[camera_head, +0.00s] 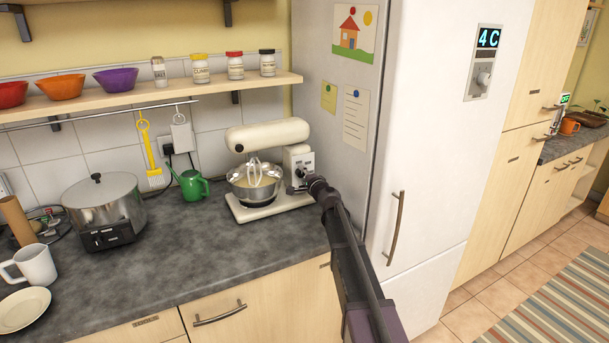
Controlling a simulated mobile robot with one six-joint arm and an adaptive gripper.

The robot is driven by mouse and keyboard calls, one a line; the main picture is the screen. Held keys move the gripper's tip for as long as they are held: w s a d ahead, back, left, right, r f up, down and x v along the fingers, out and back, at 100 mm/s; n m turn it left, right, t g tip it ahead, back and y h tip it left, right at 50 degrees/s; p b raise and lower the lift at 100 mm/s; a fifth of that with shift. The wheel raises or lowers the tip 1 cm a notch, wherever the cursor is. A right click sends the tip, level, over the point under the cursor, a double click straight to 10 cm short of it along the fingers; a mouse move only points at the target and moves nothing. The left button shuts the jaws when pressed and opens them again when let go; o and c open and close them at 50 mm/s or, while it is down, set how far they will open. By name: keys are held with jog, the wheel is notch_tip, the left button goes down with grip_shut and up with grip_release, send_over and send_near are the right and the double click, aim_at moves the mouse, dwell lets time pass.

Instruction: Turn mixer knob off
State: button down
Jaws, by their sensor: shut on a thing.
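The cream stand mixer (268,139) stands on the dark counter beside the fridge. Its whisk (256,172) sits in a steel bowl (254,185) with pale contents. The mixer knob (300,172) is on a panel on the right side of the mixer's column. My gripper (306,180) reaches in from the lower right and is at this panel, shut on the knob. The fingertips are small and dark here, and the knob is partly covered by them. The knob's exact setting is too small to read.
A green watering can (193,186) stands left of the mixer, and a large steel pot (104,206) farther left. The white fridge (440,150) rises close on the right of my arm. A shelf (130,97) hangs above. The front middle of the counter is clear.

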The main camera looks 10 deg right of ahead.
jog(key=shift+w, duration=0.1)
jog(key=shift+c, duration=1.3)
grip_release()
jog(key=shift+s, duration=0.25)
jog(key=v, duration=1.1)
jog(key=shift+s, duration=0.3)
jog(key=shift+d, duration=0.15)
